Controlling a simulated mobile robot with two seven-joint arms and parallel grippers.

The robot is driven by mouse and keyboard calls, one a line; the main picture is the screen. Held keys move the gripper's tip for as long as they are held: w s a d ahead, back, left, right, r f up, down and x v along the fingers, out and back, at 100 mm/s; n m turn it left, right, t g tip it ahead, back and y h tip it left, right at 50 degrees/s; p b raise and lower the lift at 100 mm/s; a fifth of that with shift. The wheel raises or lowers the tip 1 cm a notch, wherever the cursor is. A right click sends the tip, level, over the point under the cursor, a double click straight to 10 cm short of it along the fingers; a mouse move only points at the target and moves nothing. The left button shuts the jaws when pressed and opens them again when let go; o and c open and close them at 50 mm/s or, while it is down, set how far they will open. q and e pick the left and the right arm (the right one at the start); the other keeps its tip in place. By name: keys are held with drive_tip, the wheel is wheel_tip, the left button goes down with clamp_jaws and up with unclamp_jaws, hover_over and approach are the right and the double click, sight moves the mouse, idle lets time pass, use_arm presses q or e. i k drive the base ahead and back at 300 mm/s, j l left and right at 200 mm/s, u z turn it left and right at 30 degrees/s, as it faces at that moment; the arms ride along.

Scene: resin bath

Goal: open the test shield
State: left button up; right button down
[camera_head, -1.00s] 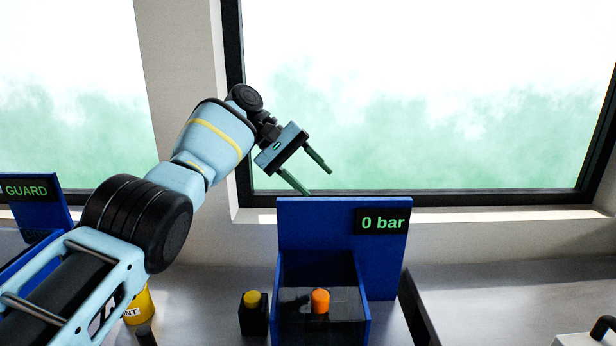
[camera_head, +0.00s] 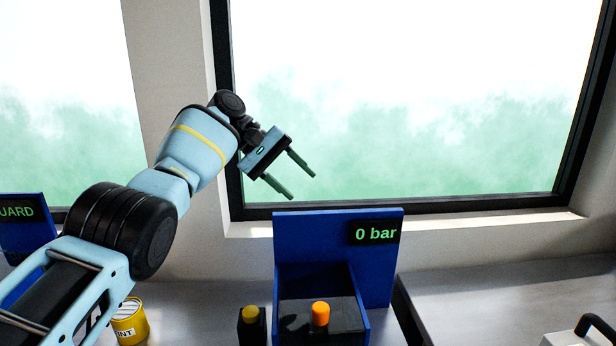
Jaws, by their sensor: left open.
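The blue test station (camera_head: 290,232) stands on the bench below the window. Its back panel carries a display (camera_head: 373,233) reading 0 bar. Its blue-walled bay holds an orange knob-like piece (camera_head: 320,312) on a dark block. I cannot clearly make out a separate shield or its handle, so I cannot tell how it stands. My left gripper (camera_head: 303,186) is open and empty. It appears above the station's back panel in the picture, against the window, touching nothing. My right gripper is not in view.
A yellow can (camera_head: 132,324) and a blue GUARD panel (camera_head: 25,218) are farther left. A dark strip borders the station's right side. The bench farther right (camera_head: 470,285) is mostly clear.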

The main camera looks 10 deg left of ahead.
sight(321, 310)
drive_tip(key=k, duration=1.45)
